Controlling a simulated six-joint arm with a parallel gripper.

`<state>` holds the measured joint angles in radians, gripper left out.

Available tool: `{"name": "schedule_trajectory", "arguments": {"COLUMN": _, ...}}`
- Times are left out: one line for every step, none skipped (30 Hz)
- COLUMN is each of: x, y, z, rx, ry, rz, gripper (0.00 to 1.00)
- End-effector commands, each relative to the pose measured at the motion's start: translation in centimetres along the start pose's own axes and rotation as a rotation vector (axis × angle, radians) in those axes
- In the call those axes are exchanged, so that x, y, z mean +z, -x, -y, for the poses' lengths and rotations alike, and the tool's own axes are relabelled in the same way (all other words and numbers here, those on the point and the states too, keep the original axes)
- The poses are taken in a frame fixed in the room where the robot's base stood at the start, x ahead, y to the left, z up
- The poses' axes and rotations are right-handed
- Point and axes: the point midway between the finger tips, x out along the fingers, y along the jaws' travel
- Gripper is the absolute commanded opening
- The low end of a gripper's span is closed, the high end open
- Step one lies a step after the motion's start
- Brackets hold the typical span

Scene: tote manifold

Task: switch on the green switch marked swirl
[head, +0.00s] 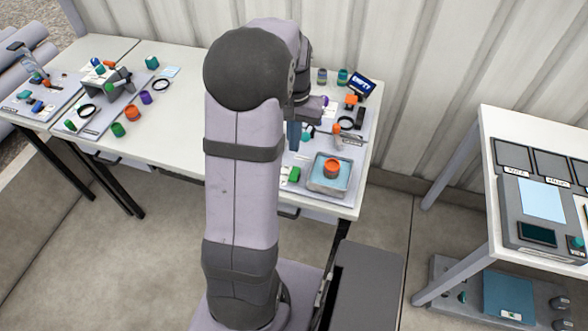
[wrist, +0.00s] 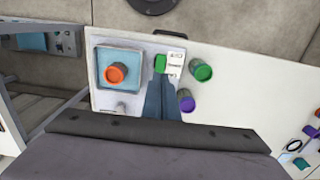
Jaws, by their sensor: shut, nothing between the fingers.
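A green switch (wrist: 160,63) shows in the wrist view just beyond my fingertips, beside a white label (wrist: 175,60) whose print is too small to read surely. A small green block that appears to be the same switch (head: 294,174) lies on the right-hand panel in the head view, left of the tray. My gripper (wrist: 162,82) is shut and empty, its blue fingers together and pointing toward the switch. In the head view my gripper (head: 294,136) hangs above the panel. I cannot tell whether the fingers touch the switch, or which way it is set.
An orange cylinder (wrist: 116,73) sits in a blue-floored tray (wrist: 101,58) left of the switch. A green cylinder (wrist: 201,71) and a purple cylinder (wrist: 186,101) stand close on the right. A blue sign (head: 362,84) and several small parts stand at the table's back.

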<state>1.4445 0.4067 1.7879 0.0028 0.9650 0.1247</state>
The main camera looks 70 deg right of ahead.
Motion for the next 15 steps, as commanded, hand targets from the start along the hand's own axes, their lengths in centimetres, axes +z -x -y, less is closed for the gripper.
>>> {"name": "schedule_trajectory", "arguments": {"x": 0.1, "y": -0.5, "z": 0.0, "rx": 0.001, "ry": 0.000, "rz": 0.005, "gripper": 0.00}}
{"name": "schedule_trajectory", "arguments": {"x": 0.1, "y": -0.9, "z": 0.0, "rx": 0.001, "ry": 0.000, "rz": 0.004, "gripper": 0.00}}
{"name": "schedule_trajectory", "arguments": {"x": 0.2, "y": -1.5, "z": 0.0, "rx": 0.001, "ry": 0.000, "rz": 0.006, "gripper": 0.00}}
{"name": "schedule_trajectory", "arguments": {"x": 0.2, "y": -2.0, "z": 0.0, "rx": 0.001, "ry": 0.000, "rz": 0.006, "gripper": 0.00}}
{"name": "schedule_trajectory", "arguments": {"x": 0.2, "y": -2.5, "z": 0.0, "rx": 0.001, "ry": 0.000, "rz": 0.007, "gripper": 0.00}}
{"name": "schedule_trajectory", "arguments": {"x": 0.2, "y": -3.2, "z": 0.0, "rx": 0.001, "ry": 0.000, "rz": 0.007, "gripper": 0.00}}
{"name": "schedule_trajectory", "arguments": {"x": 0.2, "y": -3.7, "z": 0.0, "rx": 0.001, "ry": 0.000, "rz": 0.007, "gripper": 0.00}}
{"name": "schedule_trajectory", "arguments": {"x": 0.2, "y": -4.3, "z": 0.0, "rx": 0.001, "ry": 0.000, "rz": 0.008, "gripper": 0.00}}
{"name": "schedule_trajectory", "arguments": {"x": 0.2, "y": -5.1, "z": 0.0, "rx": 0.001, "ry": 0.000, "rz": 0.008, "gripper": 0.00}}
{"name": "schedule_trajectory", "arguments": {"x": 0.2, "y": -5.7, "z": 0.0, "rx": 0.001, "ry": 0.000, "rz": 0.007, "gripper": 0.00}}
{"name": "schedule_trajectory", "arguments": {"x": 0.2, "y": -6.2, "z": 0.0, "rx": 0.001, "ry": 0.000, "rz": 0.008, "gripper": 0.00}}
{"name": "schedule_trajectory", "arguments": {"x": 0.2, "y": -7.0, "z": 0.0, "rx": 0.001, "ry": 0.000, "rz": 0.007, "gripper": 0.00}}
{"name": "schedule_trajectory", "arguments": {"x": 0.2, "y": -7.5, "z": 0.0, "rx": 0.001, "ry": 0.000, "rz": 0.006, "gripper": 0.00}}
{"name": "schedule_trajectory", "arguments": {"x": 0.2, "y": -8.0, "z": 0.0, "rx": 0.001, "ry": 0.000, "rz": 0.007, "gripper": 0.00}}
{"name": "schedule_trajectory", "arguments": {"x": 0.2, "y": -8.7, "z": 0.0, "rx": 0.001, "ry": 0.000, "rz": 0.006, "gripper": 0.00}}
